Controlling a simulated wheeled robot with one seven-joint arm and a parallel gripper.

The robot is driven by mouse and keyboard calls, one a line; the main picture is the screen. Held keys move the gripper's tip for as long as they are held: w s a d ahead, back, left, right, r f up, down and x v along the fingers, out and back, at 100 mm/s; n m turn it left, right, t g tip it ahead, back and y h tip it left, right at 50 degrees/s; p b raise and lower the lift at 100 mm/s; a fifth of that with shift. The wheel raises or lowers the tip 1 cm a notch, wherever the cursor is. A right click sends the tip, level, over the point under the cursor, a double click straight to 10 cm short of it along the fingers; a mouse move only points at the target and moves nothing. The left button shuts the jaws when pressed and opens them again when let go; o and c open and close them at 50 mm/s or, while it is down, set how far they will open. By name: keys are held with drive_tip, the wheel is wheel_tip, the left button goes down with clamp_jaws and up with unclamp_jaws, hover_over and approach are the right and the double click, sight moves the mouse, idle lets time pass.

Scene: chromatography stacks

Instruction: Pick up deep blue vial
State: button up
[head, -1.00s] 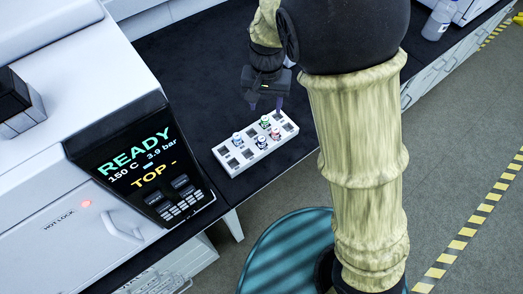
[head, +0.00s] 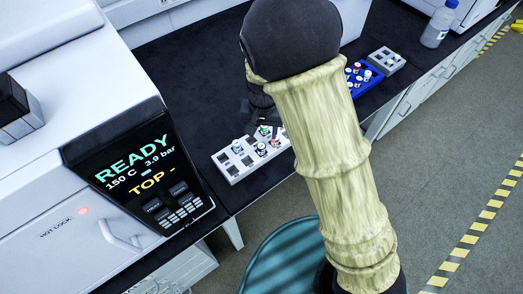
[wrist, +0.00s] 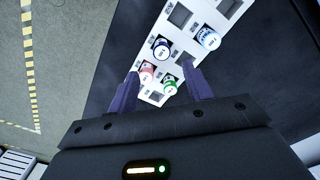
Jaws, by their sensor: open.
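A white rack (head: 236,172) stands on the dark bench and holds several vials; it also shows in the wrist view (wrist: 187,50). The deep blue vial (wrist: 161,47) sits upright in it, and also shows in the head view (head: 261,149). A red vial (wrist: 147,72), a green vial (wrist: 169,85) and a light blue vial (wrist: 208,38) stand near it. My gripper (wrist: 164,74) is open and empty above the rack. In the wrist view the red and green vials appear between its fingers, and the deep blue vial appears just beyond the fingertips. My arm mostly hides the gripper in the head view.
The instrument with the READY display (head: 135,160) stands left of the rack. A blue rack with vials (head: 357,82), a grey rack (head: 386,61) and a bottle (head: 438,27) are at the right. The bench's front edge is close to the white rack.

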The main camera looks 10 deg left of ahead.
sight(261, 146)
wheel_tip(261, 146, down, 3)
drive_tip(key=shift+f, duration=0.15)
drive_tip(key=f, duration=0.5)
drive_tip(key=shift+s+a+f, duration=0.1)
drive_tip(key=shift+s+a, duration=0.05)
drive_tip(key=shift+a, duration=0.05)
drive_tip(key=shift+c, duration=0.4)
drive_tip(key=c, duration=1)
